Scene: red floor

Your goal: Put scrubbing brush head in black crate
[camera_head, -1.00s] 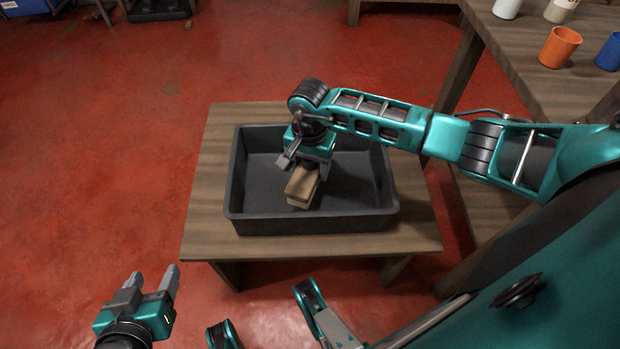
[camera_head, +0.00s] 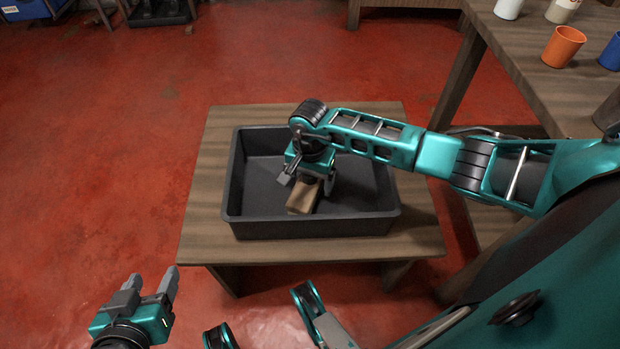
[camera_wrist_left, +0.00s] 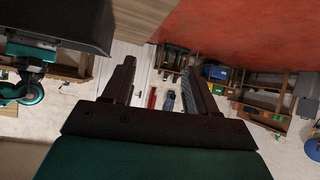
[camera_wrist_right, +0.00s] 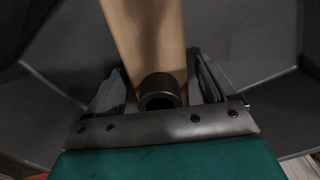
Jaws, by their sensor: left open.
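The scrubbing brush head (camera_head: 303,197) is a tan wooden block inside the black crate (camera_head: 310,226). In the right wrist view the brush head (camera_wrist_right: 148,40) shows a dark round socket near my gripper. My right gripper (camera_head: 307,184) is down inside the crate, right over the brush head. Its fingers (camera_wrist_right: 160,85) are spread on either side of the socket with gaps showing. The brush head's underside is hidden, so its contact with the crate floor cannot be told. My left gripper (camera_head: 150,287) is open and empty, left of the table and well away from the crate.
The crate stands on a low wooden table (camera_head: 205,225). A higher table at the right holds an orange cup (camera_head: 563,47), a blue cup (camera_head: 611,52) and other cups. Red floor (camera_head: 90,170) is clear to the left.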

